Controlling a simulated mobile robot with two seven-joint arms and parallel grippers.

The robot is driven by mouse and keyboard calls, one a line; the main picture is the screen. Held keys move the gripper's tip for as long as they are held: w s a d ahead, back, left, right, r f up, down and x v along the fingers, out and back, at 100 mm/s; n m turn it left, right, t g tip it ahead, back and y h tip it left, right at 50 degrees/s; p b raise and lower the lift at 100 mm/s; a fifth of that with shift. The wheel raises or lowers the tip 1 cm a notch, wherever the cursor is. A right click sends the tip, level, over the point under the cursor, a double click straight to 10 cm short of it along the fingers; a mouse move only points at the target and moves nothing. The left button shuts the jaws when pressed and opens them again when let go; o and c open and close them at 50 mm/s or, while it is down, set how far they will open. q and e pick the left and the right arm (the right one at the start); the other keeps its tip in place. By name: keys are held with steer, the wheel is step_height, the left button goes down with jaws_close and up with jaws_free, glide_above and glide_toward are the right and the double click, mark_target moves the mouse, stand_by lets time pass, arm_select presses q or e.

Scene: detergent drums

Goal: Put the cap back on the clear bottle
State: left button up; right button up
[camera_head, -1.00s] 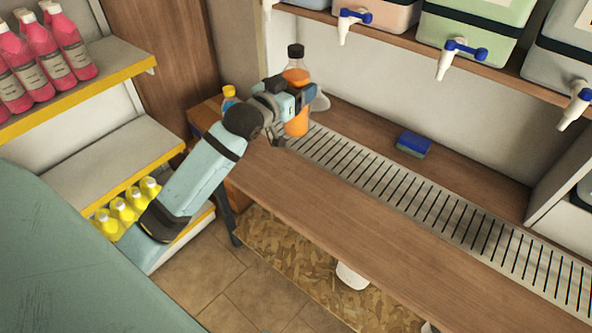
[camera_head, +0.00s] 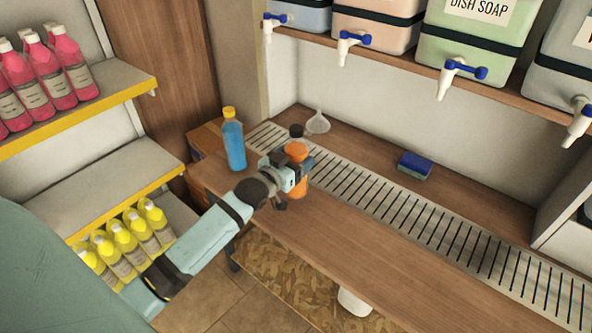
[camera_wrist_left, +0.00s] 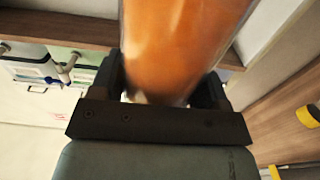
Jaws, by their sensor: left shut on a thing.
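A clear bottle of orange liquid (camera_head: 297,151) is upright over the near edge of the slotted grate. A black cap (camera_head: 296,131) sits at its top; I cannot tell how firmly it is seated. My left gripper (camera_head: 300,170) is shut around the bottle's middle, and its fingers hide part of it. In the left wrist view the orange bottle (camera_wrist_left: 180,45) fills the space between the two dark fingers (camera_wrist_left: 165,88). I cannot tell whether the bottle's base touches the counter. My right gripper is not in view.
A blue bottle with a yellow cap (camera_head: 234,145) stands left of my gripper. A clear funnel (camera_head: 318,122) lies behind, and a blue-green sponge (camera_head: 414,165) lies right. Dispensers with taps (camera_head: 460,72) hang above. The wooden counter (camera_head: 370,260) is clear at front right.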

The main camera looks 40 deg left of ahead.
arm_select(q)
step_height(320, 180, down, 4)
steer(key=shift+b, duration=0.35)
steer(key=shift+f, duration=0.1)
steer(key=shift+f, duration=0.15)
steer(key=o, duration=1.7)
